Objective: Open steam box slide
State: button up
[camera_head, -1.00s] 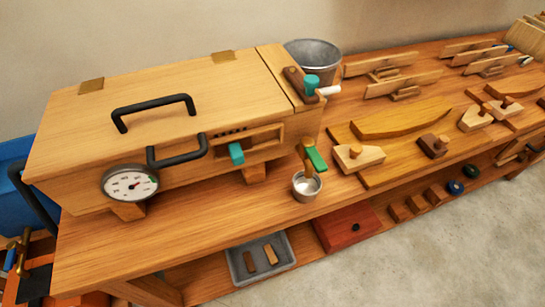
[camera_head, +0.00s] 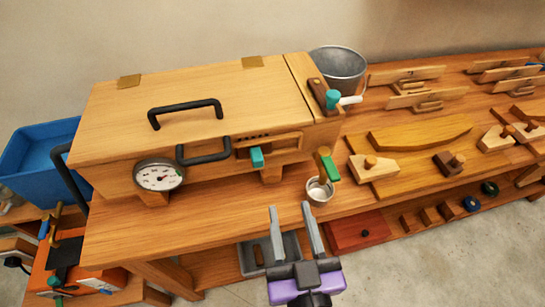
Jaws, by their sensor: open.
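The wooden steam box (camera_head: 190,105) stands on the workbench, with a black handle on its lid and another on its front. A slide with a teal knob (camera_head: 257,157) sits in a slot on the front face, right of the front handle and under a row of small dark marks. A round dial gauge (camera_head: 160,175) is at the front left. My gripper (camera_head: 291,208) is at the lower middle, in front of the bench edge. Its two grey fingers are apart with nothing between them. It is below and to the right of the teal knob, not touching it.
A small metal cup (camera_head: 319,190) stands under a green-handled valve (camera_head: 330,167) just right of the slide. A metal bucket (camera_head: 338,68) is behind the box's right end. A grey tray (camera_head: 250,262) lies on the lower shelf behind my gripper. Open floor is at the lower right.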

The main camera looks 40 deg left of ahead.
jog(key=n+y, duration=0.1)
send_near(259, 163)
jog(key=x, duration=0.2)
jog(key=shift+g, duration=0.5)
jog(key=shift+r+p+x, duration=0.1)
jog(key=shift+p+x, duration=0.35)
jog(key=shift+x, duration=1.45)
jog(key=shift+r+p+x, duration=0.15)
jog(key=shift+p+x, duration=0.3)
jog(key=shift+x, duration=1.5)
jog(key=shift+w+d, duration=0.1)
grip_shut()
